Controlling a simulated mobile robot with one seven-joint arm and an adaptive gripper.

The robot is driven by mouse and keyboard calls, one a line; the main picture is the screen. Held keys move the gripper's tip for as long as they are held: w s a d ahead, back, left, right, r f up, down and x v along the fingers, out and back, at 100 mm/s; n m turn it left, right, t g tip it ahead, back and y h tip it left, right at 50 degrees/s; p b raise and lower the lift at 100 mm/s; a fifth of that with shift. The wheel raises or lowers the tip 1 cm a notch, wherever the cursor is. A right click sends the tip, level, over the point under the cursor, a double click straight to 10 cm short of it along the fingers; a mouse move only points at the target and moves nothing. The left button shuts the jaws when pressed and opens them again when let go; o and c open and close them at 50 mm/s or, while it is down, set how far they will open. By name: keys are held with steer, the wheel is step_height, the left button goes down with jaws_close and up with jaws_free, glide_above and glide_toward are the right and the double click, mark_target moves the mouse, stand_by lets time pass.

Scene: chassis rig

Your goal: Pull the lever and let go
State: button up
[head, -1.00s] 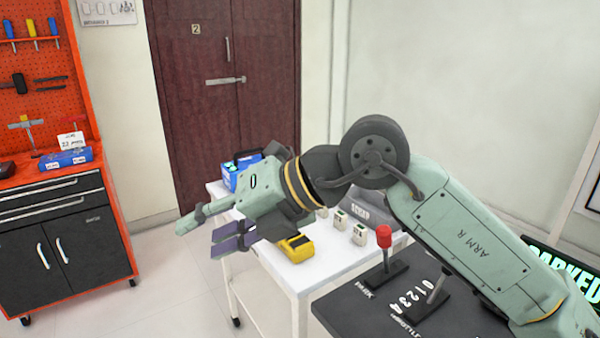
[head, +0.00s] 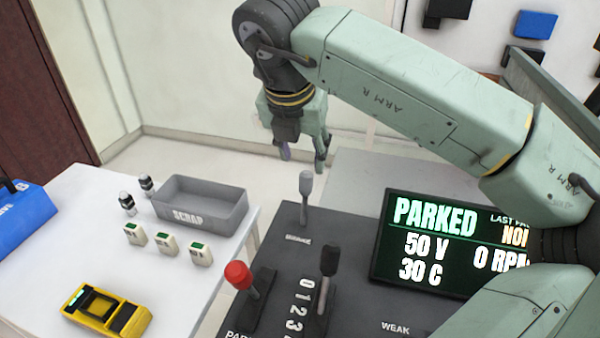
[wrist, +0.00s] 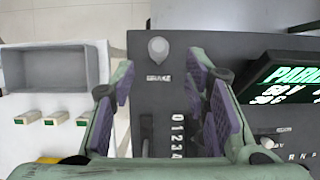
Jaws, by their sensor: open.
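Three levers stand on a dark console (head: 275,240). A grey lever (head: 306,188) rises upright at its far end behind a label that seems to read BRAKE. A lever with a red knob (head: 238,276) stands front left, by a label starting PA. A black-handled lever (head: 328,262) stands beside a 0-1-2-3 scale. My gripper (head: 304,156) points down, open and empty, above and just behind the grey lever in the head view. In the wrist view the grey lever's round head (wrist: 158,47) lies between and just beyond the spread fingertips (wrist: 162,68), apart from both.
A screen (head: 430,240) right of the levers reads PARKED, 50 V, 30 C, 0 RPM. A white table (head: 80,230) on the left holds a grey SCRAP bin (head: 200,208), a yellow device (head: 108,308) and small white-and-green blocks (head: 166,243).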

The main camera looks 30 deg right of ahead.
mark_target(306, 174)
steer(key=b+x, duration=0.2)
steer(key=x, duration=0.7)
steer(key=shift+a, duration=0.1)
steer(key=shift+c, duration=0.2)
jaws_close()
stand_by(0.4)
